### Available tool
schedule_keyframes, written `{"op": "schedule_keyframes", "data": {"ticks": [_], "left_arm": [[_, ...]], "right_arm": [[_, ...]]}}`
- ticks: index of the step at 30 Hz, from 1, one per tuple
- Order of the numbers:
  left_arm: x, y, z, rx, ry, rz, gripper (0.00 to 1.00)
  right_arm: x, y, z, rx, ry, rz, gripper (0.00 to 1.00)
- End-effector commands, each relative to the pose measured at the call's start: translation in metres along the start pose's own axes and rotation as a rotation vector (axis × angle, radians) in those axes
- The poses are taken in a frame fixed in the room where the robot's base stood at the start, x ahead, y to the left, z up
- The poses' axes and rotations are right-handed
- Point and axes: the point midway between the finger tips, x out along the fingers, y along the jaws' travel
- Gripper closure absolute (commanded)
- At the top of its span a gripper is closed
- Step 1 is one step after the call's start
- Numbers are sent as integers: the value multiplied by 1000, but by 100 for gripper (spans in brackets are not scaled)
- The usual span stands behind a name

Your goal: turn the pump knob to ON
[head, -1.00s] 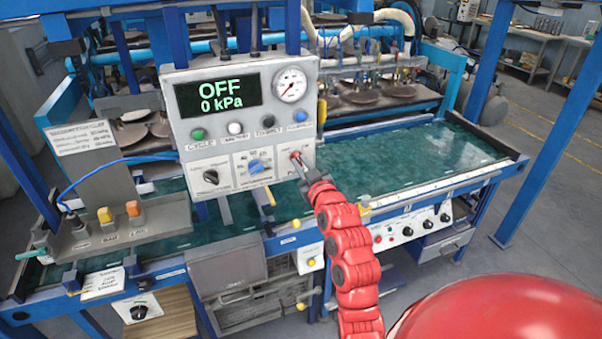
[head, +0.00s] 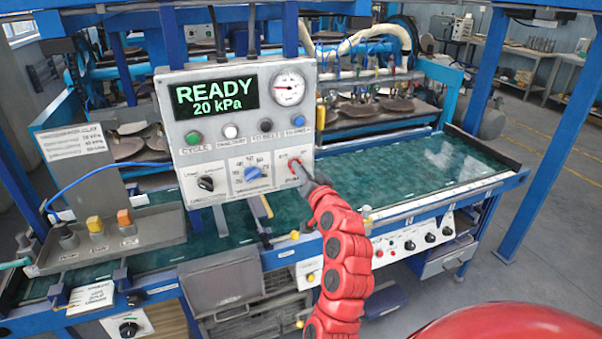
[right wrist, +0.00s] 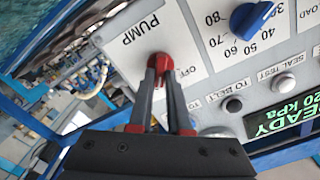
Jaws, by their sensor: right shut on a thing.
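The red pump knob (head: 294,165) sits at the lower right of the grey control panel (head: 222,150). In the right wrist view the knob (right wrist: 160,63) is between my two fingertips, beside the upside-down word PUMP. My right gripper (right wrist: 160,74) is shut on the knob; in the head view the gripper (head: 303,178) partly hides the knob's label. The display (head: 216,99) reads READY and 20 kPa. My left gripper is not in view.
A blue dial (head: 252,173) and a black knob (head: 206,183) lie left of the pump knob. Several buttons sit above them, with a pressure gauge (head: 288,89) at upper right. The green belt table (head: 400,165) extends behind and to the right.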

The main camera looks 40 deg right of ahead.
Motion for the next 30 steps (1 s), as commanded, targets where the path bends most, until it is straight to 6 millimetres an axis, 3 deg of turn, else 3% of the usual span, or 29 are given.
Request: {"op": "schedule_keyframes", "data": {"ticks": [10,27,28,30], "left_arm": [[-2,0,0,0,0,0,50],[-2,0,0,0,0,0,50],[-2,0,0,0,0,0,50],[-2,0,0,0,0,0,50]], "right_arm": [[0,2,1,153,-1,2,100],[0,2,1,184,-1,2,100],[0,2,1,184,-1,2,82],[0,2,1,184,-1,2,69]]}}
